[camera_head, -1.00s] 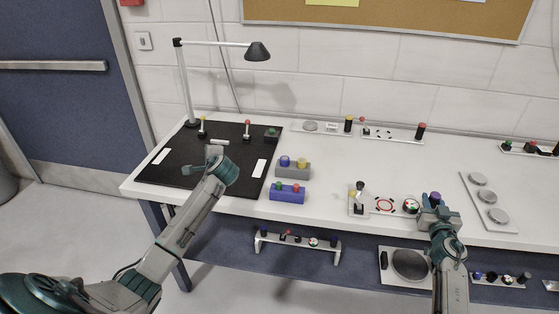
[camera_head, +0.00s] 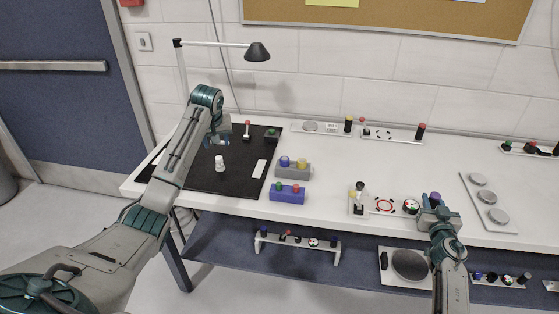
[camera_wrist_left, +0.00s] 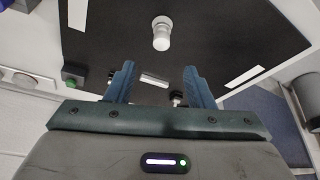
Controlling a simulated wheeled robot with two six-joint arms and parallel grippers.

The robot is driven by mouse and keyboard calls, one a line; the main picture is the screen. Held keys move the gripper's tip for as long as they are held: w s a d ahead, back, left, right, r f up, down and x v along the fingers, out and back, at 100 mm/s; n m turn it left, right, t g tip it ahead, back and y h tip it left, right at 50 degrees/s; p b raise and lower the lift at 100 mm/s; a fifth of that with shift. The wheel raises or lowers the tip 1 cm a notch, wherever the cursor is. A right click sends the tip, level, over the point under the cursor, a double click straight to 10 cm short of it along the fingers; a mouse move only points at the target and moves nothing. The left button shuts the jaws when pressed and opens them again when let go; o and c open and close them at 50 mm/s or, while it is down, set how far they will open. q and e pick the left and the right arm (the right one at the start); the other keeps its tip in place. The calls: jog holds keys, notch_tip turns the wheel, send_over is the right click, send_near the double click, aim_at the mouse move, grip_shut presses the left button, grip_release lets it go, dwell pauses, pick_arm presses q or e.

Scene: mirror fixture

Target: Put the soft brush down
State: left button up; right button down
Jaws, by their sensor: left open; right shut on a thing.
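A short white, round-topped piece (camera_head: 220,162) stands upright on the black mat (camera_head: 205,182); it also shows in the left wrist view (camera_wrist_left: 161,32). It may be the soft brush, but I see no bristles. My left gripper (camera_head: 221,139) is open above the mat, behind this piece and apart from it. In the left wrist view the two fingers (camera_wrist_left: 160,68) are spread and nothing is gripped between them. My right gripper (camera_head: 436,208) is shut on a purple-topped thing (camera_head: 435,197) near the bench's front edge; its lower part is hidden.
A lamp (camera_head: 257,51) reaches over the mat. A grey block (camera_head: 292,171) and a blue block (camera_head: 287,193) stand right of the mat. The mat's front part is mostly clear.

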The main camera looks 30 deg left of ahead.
aim_at(219, 157)
pick_arm(q)
jog(key=x, duration=1)
jog(key=shift+s+f, duration=0.1)
jog(key=shift+s, duration=0.05)
grip_shut()
notch_tip(219, 157, up, 10)
jog(key=shift+r, duration=0.1)
dwell(0.3)
